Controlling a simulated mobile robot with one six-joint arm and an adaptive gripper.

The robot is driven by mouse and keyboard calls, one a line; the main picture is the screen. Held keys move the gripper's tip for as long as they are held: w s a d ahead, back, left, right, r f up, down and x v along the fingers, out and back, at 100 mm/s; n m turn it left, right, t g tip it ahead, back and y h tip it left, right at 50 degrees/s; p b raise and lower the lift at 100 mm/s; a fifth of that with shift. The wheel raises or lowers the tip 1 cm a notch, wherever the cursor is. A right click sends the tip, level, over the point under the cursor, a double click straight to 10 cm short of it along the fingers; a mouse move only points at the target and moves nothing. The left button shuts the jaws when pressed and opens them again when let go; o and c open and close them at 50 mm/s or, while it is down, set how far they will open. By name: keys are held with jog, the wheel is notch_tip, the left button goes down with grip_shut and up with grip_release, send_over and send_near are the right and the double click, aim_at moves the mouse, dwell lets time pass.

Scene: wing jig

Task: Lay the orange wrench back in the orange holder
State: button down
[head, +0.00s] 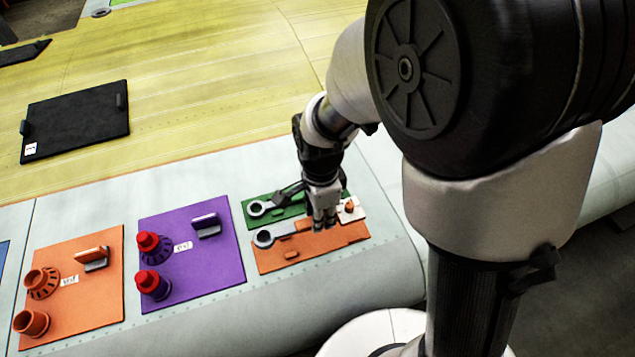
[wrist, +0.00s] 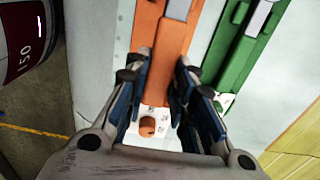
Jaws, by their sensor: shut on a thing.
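The orange wrench has a grey ring end (head: 264,239) and an orange handle, partly hidden by my gripper in the head view. Its handle (wrist: 174,58) runs between my fingers in the wrist view. My gripper (head: 323,224) is shut on this handle, pointing down; its fingers (wrist: 165,82) flank the handle in the wrist view. The orange holder (head: 325,242) lies right under the wrench, which is lined up along it. The holder also shows in the wrist view (wrist: 147,48). I cannot tell whether the wrench touches the holder's bed or hangs slightly above it.
A green holder (head: 251,221) with another ring wrench (head: 257,208) lies close behind, parallel. A white plate with an orange knob (head: 349,206) adjoins the right end. A purple board (head: 215,272) and an orange board (head: 97,309) with fittings stand to the left.

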aim_at(320, 236)
jog(key=shift+w+f, duration=0.1)
jog(key=shift+w, duration=0.05)
jog(key=shift+s+f+b, duration=0.25)
jog(key=shift+f+b, duration=0.2)
jog(key=shift+b, duration=0.05)
jog(key=shift+f+b, duration=1.7)
jog(key=shift+f, duration=0.5)
jog(key=shift+f+b, duration=0.55)
jog(key=shift+f, duration=0.1)
jog(key=c, duration=1.3)
grip_release()
